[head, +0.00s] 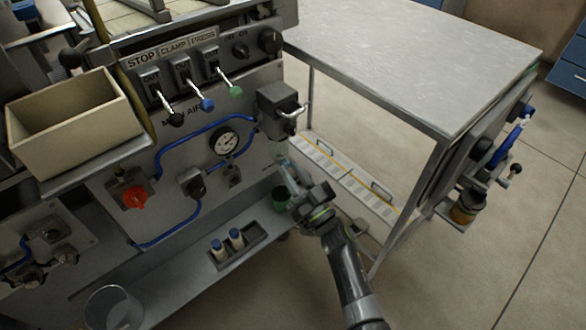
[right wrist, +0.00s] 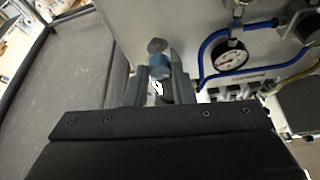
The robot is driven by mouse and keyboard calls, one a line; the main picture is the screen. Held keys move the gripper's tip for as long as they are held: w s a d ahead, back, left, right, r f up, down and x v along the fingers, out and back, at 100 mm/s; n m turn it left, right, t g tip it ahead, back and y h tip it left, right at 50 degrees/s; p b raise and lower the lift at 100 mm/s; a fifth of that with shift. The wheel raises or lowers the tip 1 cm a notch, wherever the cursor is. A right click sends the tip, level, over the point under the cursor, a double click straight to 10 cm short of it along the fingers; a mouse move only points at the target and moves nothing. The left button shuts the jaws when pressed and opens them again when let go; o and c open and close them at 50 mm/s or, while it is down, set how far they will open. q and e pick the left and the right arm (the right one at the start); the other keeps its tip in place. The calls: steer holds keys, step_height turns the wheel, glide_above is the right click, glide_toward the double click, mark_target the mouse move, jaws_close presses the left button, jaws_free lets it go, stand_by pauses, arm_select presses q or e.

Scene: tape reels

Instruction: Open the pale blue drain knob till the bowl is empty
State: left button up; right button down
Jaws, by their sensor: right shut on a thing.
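The pale blue drain knob (right wrist: 160,70) shows between my right fingers in the right wrist view, under a small grey rounded part. My right gripper (right wrist: 158,88) is shut on the knob, one finger on each side. In the head view my right gripper (head: 288,184) reaches up beside the front of the grey machine, below a dark grey block with a metal handle (head: 278,108). The fingers and wrist hide most of the knob there. The bowl above is small and mostly hidden; I cannot tell its liquid level. My left gripper is not in view.
A pressure gauge (head: 226,143), blue hoses and a red knob (head: 133,199) are on the panel. A grey-topped table (head: 420,60) stands at right.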

steer(key=c, duration=1.2)
jaws_free()
steer(key=shift+c, duration=0.2)
steer(key=shift+s+d+f, duration=0.25)
steer(key=shift+s+d, duration=0.05)
steer(key=shift+s, duration=0.1)
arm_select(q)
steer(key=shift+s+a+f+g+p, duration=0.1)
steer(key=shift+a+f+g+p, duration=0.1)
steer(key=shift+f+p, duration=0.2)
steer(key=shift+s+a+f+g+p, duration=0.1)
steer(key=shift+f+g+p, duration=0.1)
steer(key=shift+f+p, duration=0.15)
arm_select(e)
steer(key=v, duration=1.6)
steer(key=shift+s+d+f, duration=0.1)
steer(key=shift+d, duration=0.05)
